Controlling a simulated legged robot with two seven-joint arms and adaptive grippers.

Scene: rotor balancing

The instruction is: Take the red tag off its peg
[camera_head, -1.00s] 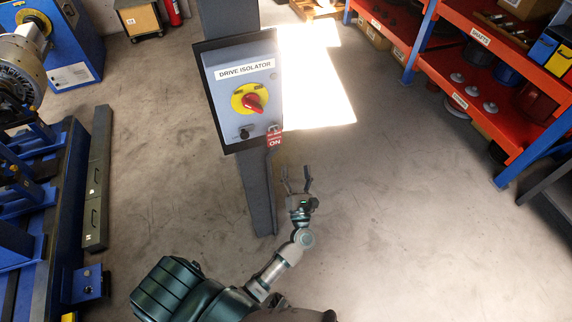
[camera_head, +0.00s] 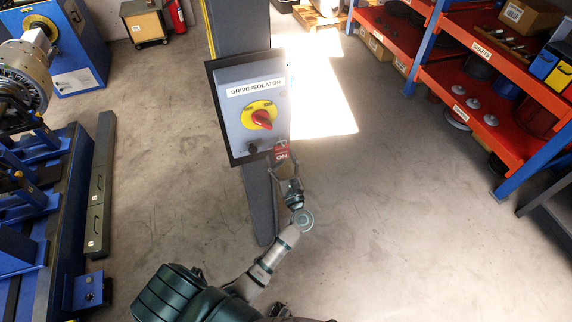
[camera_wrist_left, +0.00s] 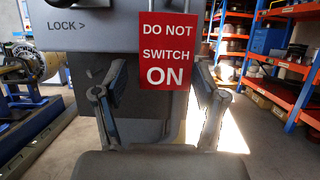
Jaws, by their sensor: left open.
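The red tag (camera_head: 281,152) hangs at the lower right corner of the grey drive isolator box (camera_head: 240,100). In the left wrist view the tag (camera_wrist_left: 167,52) reads "DO NOT SWITCH ON" and hangs face-on, its loop running up out of the frame. The peg does not show clearly. My left gripper (camera_head: 285,168) is open just below and around the tag in the head view. In the wrist view its two fingers (camera_wrist_left: 160,85) stand either side of the tag's lower part, with gaps on both sides. I cannot tell whether the tag lies fully between the fingertips. My right gripper is not in view.
The isolator, with its red rotary switch (camera_head: 262,118), is mounted on a grey post (camera_head: 240,28). A blue machine frame (camera_head: 45,225) stands at the left. Orange shelves (camera_head: 500,90) stand at the right. The floor between post and shelves is clear.

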